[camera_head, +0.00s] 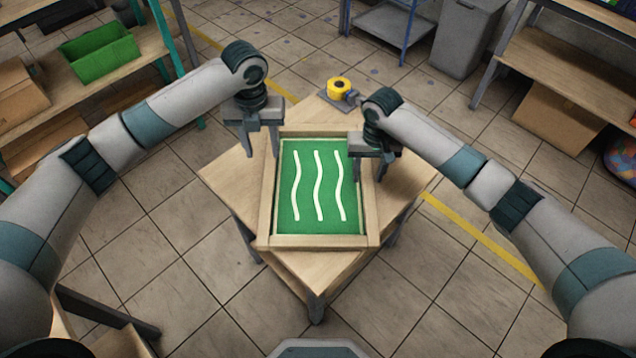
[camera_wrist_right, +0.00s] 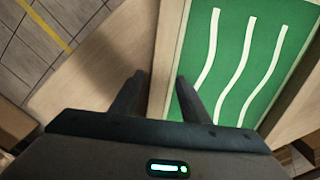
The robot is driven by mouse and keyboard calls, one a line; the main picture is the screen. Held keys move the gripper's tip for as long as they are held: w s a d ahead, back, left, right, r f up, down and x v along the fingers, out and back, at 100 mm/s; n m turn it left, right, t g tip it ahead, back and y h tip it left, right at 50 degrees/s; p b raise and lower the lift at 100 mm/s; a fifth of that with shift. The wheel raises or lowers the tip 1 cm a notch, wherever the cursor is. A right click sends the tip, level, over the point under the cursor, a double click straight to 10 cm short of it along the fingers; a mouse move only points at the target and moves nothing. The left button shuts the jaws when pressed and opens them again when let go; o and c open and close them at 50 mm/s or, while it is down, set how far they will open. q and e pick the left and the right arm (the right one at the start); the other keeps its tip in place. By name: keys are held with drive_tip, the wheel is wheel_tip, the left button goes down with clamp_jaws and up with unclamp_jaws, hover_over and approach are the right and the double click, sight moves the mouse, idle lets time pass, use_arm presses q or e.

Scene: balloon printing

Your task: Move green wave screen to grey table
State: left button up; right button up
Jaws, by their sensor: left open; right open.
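The green wave screen (camera_head: 307,210) is a wooden frame around a green panel with three white wavy lines. It lies flat on a small wooden table (camera_head: 228,180). My left gripper (camera_head: 262,152) is open at the frame's far left corner. My right gripper (camera_head: 374,170) is open at the frame's right side, near the far corner. In the right wrist view, the open fingers (camera_wrist_right: 160,95) are on either side of one wooden frame edge, and the green panel (camera_wrist_right: 240,60) shows beyond. I cannot tell whether either gripper touches the frame. No grey table is clearly identifiable.
A yellow roll (camera_head: 339,88) on a grey holder stands at the table's far corner. A green bin (camera_head: 100,55) and cardboard box (camera_head: 20,95) sit on a left shelf. A grey bin (camera_head: 466,38) and blue-framed rack (camera_head: 385,25) stand behind. Tiled floor around the table is mostly clear.

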wheel_tip(320, 180, up, 11)
idle(0.4)
drive_tip(key=shift+f, duration=0.1)
idle(0.5)
